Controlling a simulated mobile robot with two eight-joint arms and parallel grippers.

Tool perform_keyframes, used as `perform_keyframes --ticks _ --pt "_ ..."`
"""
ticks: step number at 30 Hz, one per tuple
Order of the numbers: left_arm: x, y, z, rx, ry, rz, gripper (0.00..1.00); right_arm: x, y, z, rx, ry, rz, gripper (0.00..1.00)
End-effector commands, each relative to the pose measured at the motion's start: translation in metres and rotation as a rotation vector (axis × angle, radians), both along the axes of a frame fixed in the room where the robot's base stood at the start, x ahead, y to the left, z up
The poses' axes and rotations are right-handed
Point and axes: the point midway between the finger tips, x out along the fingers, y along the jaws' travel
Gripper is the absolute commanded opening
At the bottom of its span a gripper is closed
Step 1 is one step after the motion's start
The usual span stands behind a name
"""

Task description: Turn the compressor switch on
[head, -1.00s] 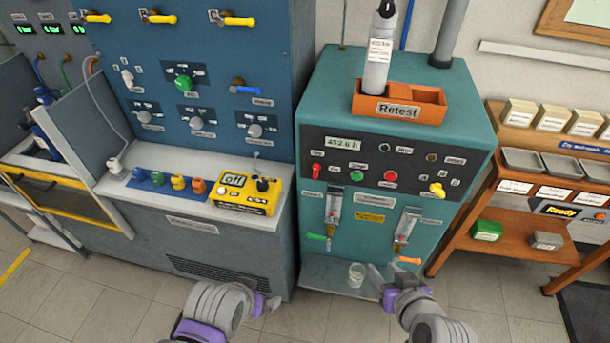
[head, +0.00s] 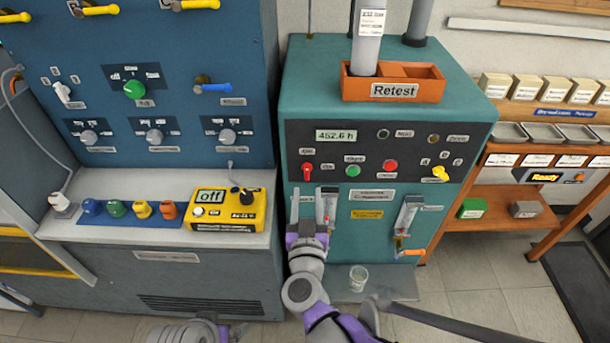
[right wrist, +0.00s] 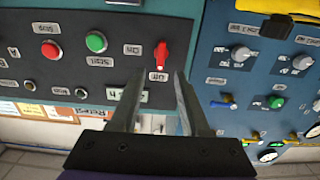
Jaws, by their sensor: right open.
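The compressor's red rotary switch (head: 307,172) is at the left of the dark control panel (head: 360,140) on the teal cabinet. In the right wrist view, which is upside down, the red switch (right wrist: 161,56) has an "Off" and an "On" label beside it. I cannot tell for certain which label it points to. My right gripper (head: 309,208) is open and empty, just below the switch in the head view. Its fingers (right wrist: 160,84) reach toward the switch without visibly touching it. My left gripper (head: 238,331) is at the bottom edge, mostly cut off.
A green button (head: 353,171) and a red button (head: 390,167) sit right of the switch. A flow tube (head: 328,208) is close beside my right gripper. A clear cup (head: 358,277) stands on the lower shelf. The yellow tester (head: 230,212) is on the left bench.

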Motion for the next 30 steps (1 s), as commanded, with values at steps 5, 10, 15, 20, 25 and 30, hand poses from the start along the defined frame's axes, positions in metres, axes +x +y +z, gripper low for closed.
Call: perform_keyframes --ticks 5,10,15,20,25,30 --pt "0.0 0.0 -0.001 0.0 0.0 0.0 1.0 0.037 -0.001 0.0 0.0 0.0 -0.003 0.46" --pt "0.0 0.0 -0.002 0.0 0.001 0.0 1.0 0.061 -0.001 0.0 0.0 0.0 -0.001 0.46" --pt "0.0 0.0 -0.002 0.0 0.001 0.0 1.0 0.071 0.0 0.0 0.0 0.0 0.001 0.46" --pt "0.0 0.0 -0.002 0.0 0.001 0.0 1.0 0.073 0.0 0.0 0.0 0.0 0.002 0.46" --pt "0.0 0.0 -0.002 0.0 0.001 0.0 1.0 0.072 0.0 0.0 0.0 0.0 0.002 0.37" --pt "0.0 0.0 -0.002 0.0 0.001 0.0 1.0 0.072 0.0 0.0 0.0 0.0 0.002 0.07"
